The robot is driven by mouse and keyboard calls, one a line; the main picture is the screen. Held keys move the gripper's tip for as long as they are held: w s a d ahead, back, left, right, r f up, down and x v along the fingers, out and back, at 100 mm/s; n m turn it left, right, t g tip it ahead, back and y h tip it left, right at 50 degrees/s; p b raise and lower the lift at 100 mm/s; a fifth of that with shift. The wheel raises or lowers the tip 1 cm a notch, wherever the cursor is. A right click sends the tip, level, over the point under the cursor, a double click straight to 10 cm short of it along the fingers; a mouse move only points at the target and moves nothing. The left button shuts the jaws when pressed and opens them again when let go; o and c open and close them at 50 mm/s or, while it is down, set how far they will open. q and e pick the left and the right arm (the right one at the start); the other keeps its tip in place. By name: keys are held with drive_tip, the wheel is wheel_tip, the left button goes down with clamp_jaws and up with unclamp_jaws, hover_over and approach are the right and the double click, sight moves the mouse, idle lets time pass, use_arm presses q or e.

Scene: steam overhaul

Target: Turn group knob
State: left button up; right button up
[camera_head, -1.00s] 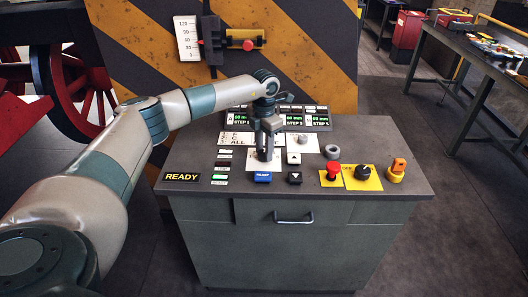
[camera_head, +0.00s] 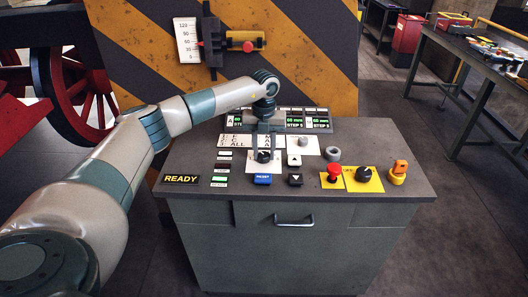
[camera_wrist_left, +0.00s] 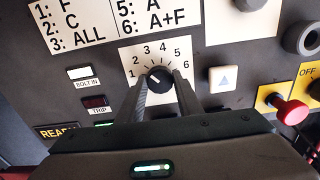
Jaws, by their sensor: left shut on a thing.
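The group knob (camera_wrist_left: 160,78) is a small round black dial on a white plate (camera_wrist_left: 169,45) marked 1 to 6. It also shows in the head view (camera_head: 264,156), on the top of the grey console. My left gripper (camera_wrist_left: 161,84) has one finger on each side of the knob and is shut on it. In the head view the left gripper (camera_head: 264,146) reaches the knob from behind. A light mark shows on the knob, but its exact setting is hard to read. My right gripper is in neither view.
A white legend (camera_wrist_left: 75,20) lists group numbers above the dial. Up and down arrow buttons (camera_head: 295,179), a blue button (camera_head: 263,179), a red mushroom button (camera_head: 334,173) and a black rotary switch (camera_head: 365,173) surround it. Display panels (camera_head: 306,121) stand behind.

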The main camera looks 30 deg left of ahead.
use_arm(q)
drive_tip(key=shift+w+r+n, duration=0.1)
drive_tip(key=shift+r+n, duration=0.05)
drive_tip(key=shift+n, duration=0.35)
drive_tip(key=o, duration=1)
drive_tip(key=shift+o, duration=0.2)
